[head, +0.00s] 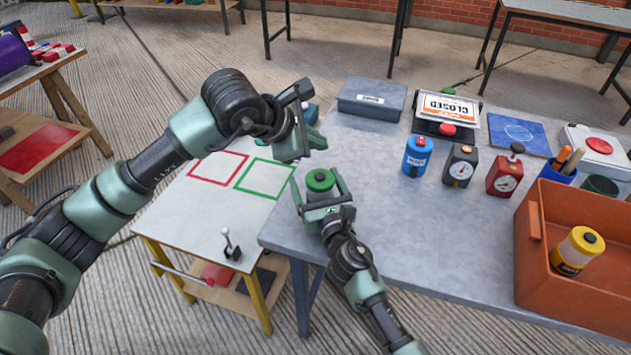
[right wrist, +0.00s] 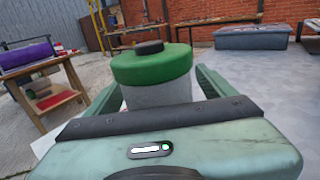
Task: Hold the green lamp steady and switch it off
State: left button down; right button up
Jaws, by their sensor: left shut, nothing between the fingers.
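The green lamp (head: 321,181) stands upright at the left edge of the grey table, with a green cap and a dark button on top. In the right wrist view the lamp (right wrist: 152,68) shows its pale lower body between the fingers. My right gripper (head: 322,192) is shut on the lamp, with a finger against each side. My left gripper (head: 312,147) is shut and empty, above and slightly left of the lamp, apart from it. I cannot tell whether the lamp is lit.
The grey table (head: 400,225) holds a blue can (head: 417,157), a black gauge (head: 460,167), a red gauge (head: 504,177) and an orange crate (head: 560,290). A lidded grey box (head: 372,98) stands behind. A lower white table (head: 205,215) adjoins at left.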

jog(key=v, duration=1.2)
